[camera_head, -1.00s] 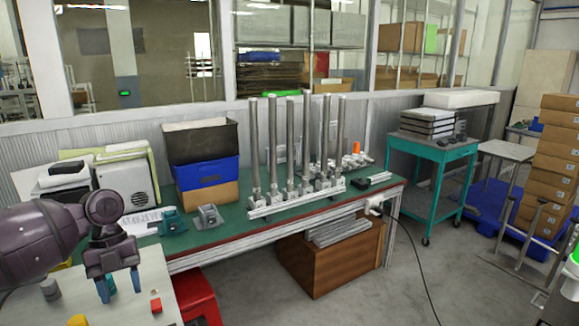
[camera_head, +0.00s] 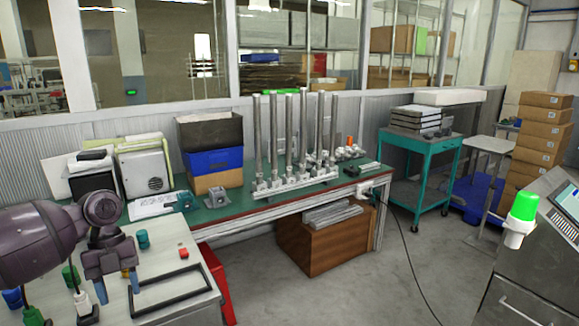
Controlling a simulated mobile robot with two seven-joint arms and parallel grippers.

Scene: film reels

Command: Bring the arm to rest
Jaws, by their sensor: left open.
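My left arm comes in from the left edge in the head view. Its gripper (camera_head: 118,290) points down over the light worktable (camera_head: 195,296) at the lower left. Its blue fingertips are apart, with nothing seen held between them. Below and around it on the worktable are a black rectangular frame (camera_head: 186,280), a teal cylinder (camera_head: 143,239) and a small red block (camera_head: 183,253). My right gripper is not in view.
A green-topped bench (camera_head: 215,213) with upright metal posts (camera_head: 289,135) and stacked bins (camera_head: 213,160) stands behind. A red container (camera_head: 216,285) is beside the worktable. A machine with a green lamp (camera_head: 523,207) stands at the right.

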